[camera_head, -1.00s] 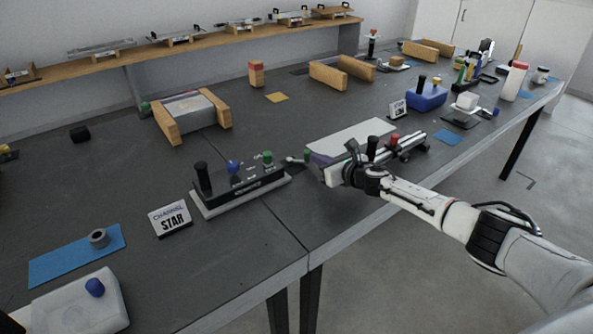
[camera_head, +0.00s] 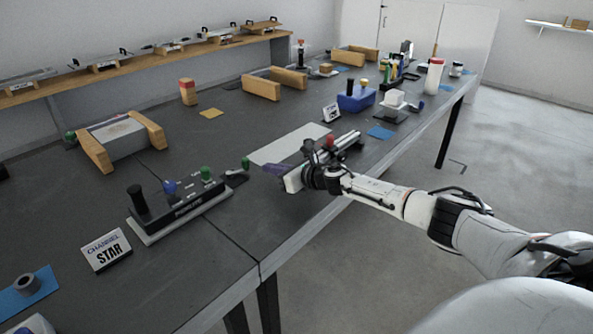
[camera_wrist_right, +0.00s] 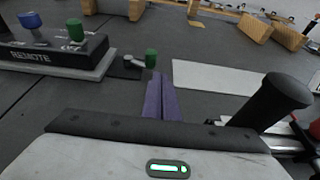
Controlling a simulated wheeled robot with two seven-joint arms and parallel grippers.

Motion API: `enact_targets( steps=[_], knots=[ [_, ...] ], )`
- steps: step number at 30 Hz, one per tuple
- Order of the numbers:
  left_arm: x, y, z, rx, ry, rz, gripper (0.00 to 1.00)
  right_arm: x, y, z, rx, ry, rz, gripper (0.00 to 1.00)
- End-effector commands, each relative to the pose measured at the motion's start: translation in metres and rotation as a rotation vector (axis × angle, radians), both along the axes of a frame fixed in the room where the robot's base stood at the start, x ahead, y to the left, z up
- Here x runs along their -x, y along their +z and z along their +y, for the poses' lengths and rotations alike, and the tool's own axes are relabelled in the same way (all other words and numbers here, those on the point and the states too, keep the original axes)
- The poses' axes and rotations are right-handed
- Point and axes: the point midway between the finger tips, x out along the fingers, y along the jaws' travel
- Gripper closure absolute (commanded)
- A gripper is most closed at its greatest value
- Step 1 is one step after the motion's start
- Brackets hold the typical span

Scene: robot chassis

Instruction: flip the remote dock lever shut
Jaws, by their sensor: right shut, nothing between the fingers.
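The remote dock (camera_head: 182,210) is a black box on a pale base, with black, blue and green knobs on top. Its "REMOTE" label shows in the right wrist view (camera_wrist_right: 45,57). A lever with a green knob (camera_head: 245,163) sticks out low at the dock's right end; the knob also shows in the right wrist view (camera_wrist_right: 151,58). My right gripper (camera_head: 272,169) has purple fingers, shut and empty, pointing at the green knob from the right. In the wrist view the fingertips (camera_wrist_right: 157,80) are just short of the knob; whether they touch is unclear. My left gripper is out of view.
A "CHANNEL STAR" sign (camera_head: 106,250) stands front left of the dock. A white sheet (camera_head: 289,146) lies behind my right gripper, and a railed device with a red knob (camera_head: 330,142) is beside it. The table's front edge runs below my right arm.

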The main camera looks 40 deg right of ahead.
Motion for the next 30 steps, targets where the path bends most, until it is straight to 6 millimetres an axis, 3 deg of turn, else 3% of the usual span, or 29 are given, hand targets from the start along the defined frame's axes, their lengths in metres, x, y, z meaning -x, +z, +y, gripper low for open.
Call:
enact_targets(
  steps=[7,13,30],
  knots=[
    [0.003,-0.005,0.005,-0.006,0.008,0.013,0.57,0.047,0.015,-0.02,0.006,0.0,0.003,1.0],
    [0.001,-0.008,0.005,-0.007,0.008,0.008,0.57,0.073,0.023,-0.03,0.002,-0.003,0.002,1.0],
    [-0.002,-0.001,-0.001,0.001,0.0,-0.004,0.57,0.083,0.03,-0.034,0.0,-0.002,-0.001,1.0]
  ],
)
